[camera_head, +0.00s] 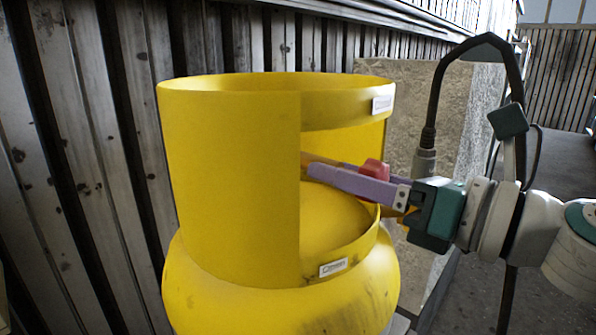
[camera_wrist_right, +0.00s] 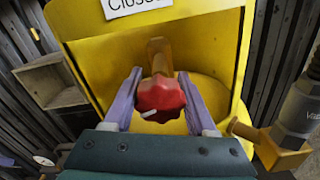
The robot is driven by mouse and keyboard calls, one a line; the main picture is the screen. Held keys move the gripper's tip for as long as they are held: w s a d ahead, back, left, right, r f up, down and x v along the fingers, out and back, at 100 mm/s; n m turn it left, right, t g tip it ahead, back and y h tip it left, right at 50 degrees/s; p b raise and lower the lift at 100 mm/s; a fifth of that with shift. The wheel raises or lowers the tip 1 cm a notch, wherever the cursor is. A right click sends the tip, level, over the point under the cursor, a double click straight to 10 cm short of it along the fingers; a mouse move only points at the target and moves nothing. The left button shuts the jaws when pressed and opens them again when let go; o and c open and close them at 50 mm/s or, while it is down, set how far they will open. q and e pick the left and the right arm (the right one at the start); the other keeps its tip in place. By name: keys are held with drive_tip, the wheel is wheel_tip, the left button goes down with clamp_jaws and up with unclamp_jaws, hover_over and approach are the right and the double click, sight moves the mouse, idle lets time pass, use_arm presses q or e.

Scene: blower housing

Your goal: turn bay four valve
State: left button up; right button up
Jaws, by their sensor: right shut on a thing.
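The valve's red knob (camera_head: 374,168) sits inside the side opening of a yellow cylindrical housing (camera_head: 230,180). In the wrist view the red knob (camera_wrist_right: 160,98), with a white mark on its lower edge, is on a brass-coloured stem (camera_wrist_right: 160,56). My right gripper (camera_head: 310,166) reaches into the opening from the right. Its purple fingers are on either side of the knob, shut on it, with the tips extending past it beside the stem. The far finger is mostly hidden in the head view. My left gripper is not in view.
White labels are on the housing's upper band (camera_head: 382,104) and lower rim (camera_head: 333,267). The wrist view shows a brass fitting (camera_wrist_right: 272,150) close on the right and an open wooden box (camera_wrist_right: 48,85) on the left. A corrugated wall (camera_head: 90,150) stands behind.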

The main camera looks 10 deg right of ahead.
idle(0.3)
drive_tip(key=m+p, duration=0.1)
drive_tip(key=m, duration=0.3)
drive_tip(key=shift+r+p, duration=0.1)
drive_tip(key=shift+p, duration=0.25)
drive_tip(key=m+p, duration=0.2)
drive_tip(key=m, duration=0.4)
drive_tip(key=m+p, duration=0.1)
drive_tip(key=m, duration=0.4)
drive_tip(key=shift+m+p, duration=0.35)
drive_tip(key=shift+m, duration=0.05)
drive_tip(key=m+p, duration=0.1)
drive_tip(key=m, duration=0.4)
drive_tip(key=shift+m, duration=0.3)
drive_tip(key=o, duration=1.4)
drive_tip(key=shift+c, duration=0.2)
